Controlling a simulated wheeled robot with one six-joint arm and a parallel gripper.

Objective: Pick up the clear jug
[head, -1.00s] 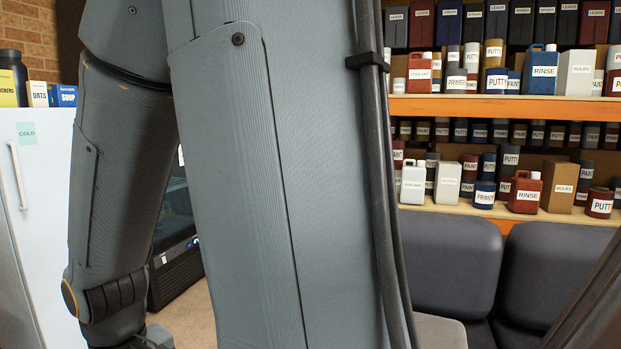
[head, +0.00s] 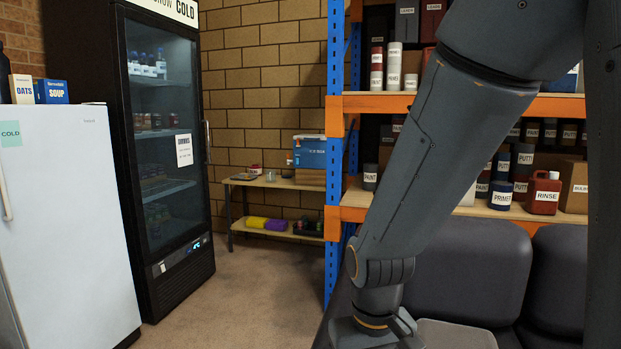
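I cannot make out a clear jug anywhere in the head view. My arm crosses the right side of the picture and hides part of the shelving. Its wrist reaches the bottom edge, and my gripper's fingers are out of the frame.
A white fridge (head: 62,215) stands at left, beside a black glass-door drinks cooler (head: 165,275). Behind, a low bench (head: 262,182) holds a blue cool box (head: 309,158) and small items. Orange-and-blue shelving (head: 333,200) and dark seats (head: 470,270) are at right. Carpet (head: 245,300) is clear between.

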